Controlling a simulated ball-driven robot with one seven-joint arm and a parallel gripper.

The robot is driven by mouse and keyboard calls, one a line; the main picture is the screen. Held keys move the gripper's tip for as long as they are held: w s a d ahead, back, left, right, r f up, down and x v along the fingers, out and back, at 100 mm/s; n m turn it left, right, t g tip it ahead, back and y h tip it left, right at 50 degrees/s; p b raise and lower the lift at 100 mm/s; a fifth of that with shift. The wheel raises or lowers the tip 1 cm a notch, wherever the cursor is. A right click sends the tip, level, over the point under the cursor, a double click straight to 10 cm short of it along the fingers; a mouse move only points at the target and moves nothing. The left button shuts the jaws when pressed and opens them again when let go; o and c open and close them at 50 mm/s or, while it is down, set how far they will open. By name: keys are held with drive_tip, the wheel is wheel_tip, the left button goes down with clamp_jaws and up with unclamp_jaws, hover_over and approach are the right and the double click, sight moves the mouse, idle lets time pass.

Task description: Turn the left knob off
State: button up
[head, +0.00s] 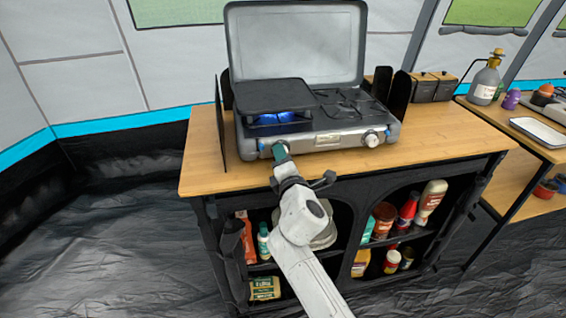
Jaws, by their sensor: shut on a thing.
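The camping stove (325,138) stands on the wooden counter with its lid raised. A blue flame (276,117) burns under the dark griddle plate (273,95) on the left burner. The right knob (371,139) is in plain view on the stove's front. My gripper (280,151) is at the left end of the stove front, shut on the left knob (264,147). The gripper hides most of that knob, so its exact angle cannot be seen.
The wooden counter (440,135) has free room right of the stove. Dark wind panels (220,118) stand beside the stove. Shelves below hold bottles and jars (384,218). A side table at right carries a white tray (540,131) and a grey bottle (485,82).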

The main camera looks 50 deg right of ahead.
drive_tip(key=m+b, duration=0.2)
drive_tip(key=m, duration=0.2)
drive_tip(key=shift+f+m, duration=0.15)
drive_tip(key=shift+m, duration=0.25)
drive_tip(key=m+b, duration=0.2)
drive_tip(key=m, duration=0.1)
drive_tip(key=shift+m, duration=0.3)
drive_tip(key=m+b, duration=0.2)
drive_tip(key=m, duration=0.1)
drive_tip(key=shift+m+b, duration=1.55)
drive_tip(key=shift+m, duration=1.05)
drive_tip(key=o, duration=1)
drive_tip(key=shift+r, duration=0.2)
drive_tip(key=shift+o, duration=0.2)
